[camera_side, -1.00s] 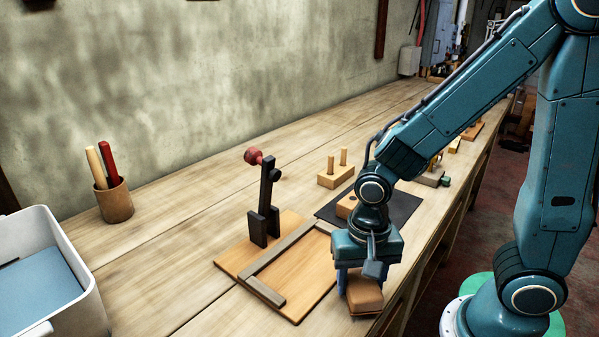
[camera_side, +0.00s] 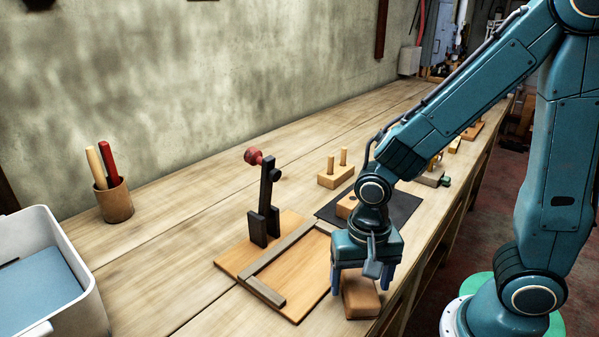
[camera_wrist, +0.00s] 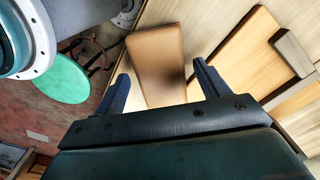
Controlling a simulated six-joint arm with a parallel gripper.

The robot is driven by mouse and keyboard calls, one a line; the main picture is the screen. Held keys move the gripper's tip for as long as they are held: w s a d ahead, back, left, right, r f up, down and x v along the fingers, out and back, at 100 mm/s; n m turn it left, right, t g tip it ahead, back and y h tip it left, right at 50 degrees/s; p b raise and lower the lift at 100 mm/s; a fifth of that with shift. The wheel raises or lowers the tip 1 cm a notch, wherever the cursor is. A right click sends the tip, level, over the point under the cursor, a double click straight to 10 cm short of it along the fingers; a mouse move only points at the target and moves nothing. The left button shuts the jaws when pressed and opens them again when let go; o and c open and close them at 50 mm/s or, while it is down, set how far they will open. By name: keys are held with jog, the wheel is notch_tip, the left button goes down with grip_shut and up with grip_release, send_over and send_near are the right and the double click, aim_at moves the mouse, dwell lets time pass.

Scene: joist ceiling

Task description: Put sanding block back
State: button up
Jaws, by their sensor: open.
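The sanding block (camera_side: 360,299) is a brown block lying on the bench near its front edge, just right of the wooden fixture board. My gripper (camera_side: 362,279) is directly above and around it, pointing down, its blue fingers spread apart. In the wrist view the sanding block (camera_wrist: 157,62) shows between the two fingers of my gripper (camera_wrist: 157,82), with gaps on both sides. The fingers are open and hold nothing.
The fixture board (camera_side: 295,309) with a dark upright clamp (camera_side: 264,205) stands left of my gripper. A dark mat (camera_side: 403,208) lies behind, near a peg block (camera_side: 335,179). A white bin (camera_side: 85,270) and tool cup (camera_side: 114,203) are at left.

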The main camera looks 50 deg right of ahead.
aim_at(366, 280)
notch_tip(366, 280, up, 13)
dwell(0.8)
jog(key=shift+f, duration=0.1)
dwell(0.4)
jog(key=s+d+r+n+t, duration=0.5)
jog(key=d+n, duration=0.2)
jog(key=n, duration=0.2)
jog(key=shift+t, duration=0.3)
